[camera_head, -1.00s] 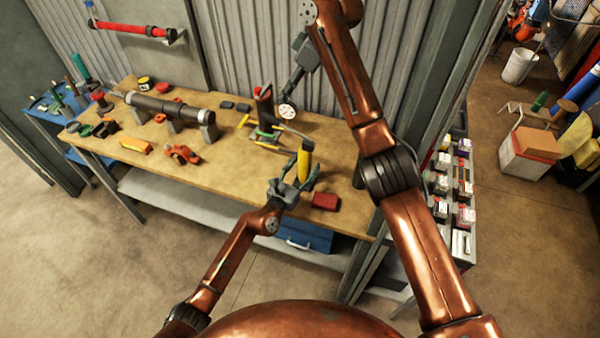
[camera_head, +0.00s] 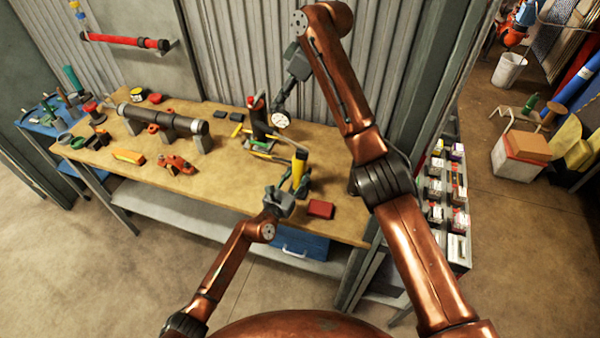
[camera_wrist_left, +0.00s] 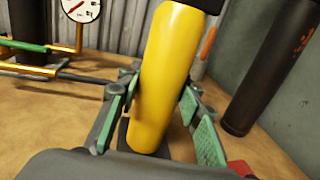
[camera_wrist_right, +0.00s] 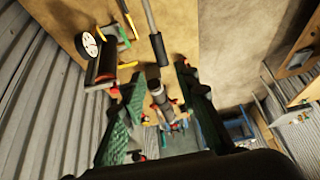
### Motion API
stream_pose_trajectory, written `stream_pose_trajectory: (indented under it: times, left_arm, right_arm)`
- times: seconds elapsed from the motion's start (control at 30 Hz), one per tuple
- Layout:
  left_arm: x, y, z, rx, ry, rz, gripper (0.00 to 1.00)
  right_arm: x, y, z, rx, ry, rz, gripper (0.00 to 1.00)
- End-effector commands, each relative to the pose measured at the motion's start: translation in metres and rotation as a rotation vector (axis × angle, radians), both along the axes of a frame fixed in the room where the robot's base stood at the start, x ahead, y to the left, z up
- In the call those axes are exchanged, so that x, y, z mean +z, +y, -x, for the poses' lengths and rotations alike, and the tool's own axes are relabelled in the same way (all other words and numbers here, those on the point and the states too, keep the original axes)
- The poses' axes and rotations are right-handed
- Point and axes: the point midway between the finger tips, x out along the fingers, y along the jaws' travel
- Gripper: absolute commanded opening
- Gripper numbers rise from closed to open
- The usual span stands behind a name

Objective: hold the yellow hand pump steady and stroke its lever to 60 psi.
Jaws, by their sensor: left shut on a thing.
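The yellow hand pump (camera_head: 299,172) stands upright near the bench's front edge. My left gripper (camera_head: 291,194) is shut around its body low down; in the left wrist view the yellow barrel (camera_wrist_left: 166,75) sits between the green-padded fingers. My right gripper (camera_wrist_right: 157,105) is open and empty, above the back of the bench. A white dial gauge (camera_head: 280,120) is near it.
A red block (camera_head: 320,209) lies just right of the pump. A dark pipe on supports (camera_head: 165,120) and an orange clamp (camera_head: 176,164) lie to the left on the bench (camera_head: 220,178). The corrugated wall (camera_head: 235,60) is close behind my right gripper.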

Motion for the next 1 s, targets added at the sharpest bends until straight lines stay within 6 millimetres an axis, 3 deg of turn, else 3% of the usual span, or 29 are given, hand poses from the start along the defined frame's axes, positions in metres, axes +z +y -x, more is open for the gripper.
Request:
stream_pose_trajectory:
  times: [0.2,0.73,1.0]
  left_arm:
    - [-0.0001,0.0003,0.0001,0.000,0.000,0.000,0.00]
    - [-0.0001,0.0004,0.0000,0.001,0.000,0.000,0.00]
    - [-0.0001,0.0004,0.0000,0.001,0.000,0.000,0.00]
  right_arm:
    - [0.0000,0.0001,0.0000,0.000,0.000,0.000,0.29]
    - [0.0001,0.0003,0.0001,0.000,0.000,0.000,0.29]
    - [0.0030,-0.0011,0.0001,-0.104,0.014,0.013,0.11]
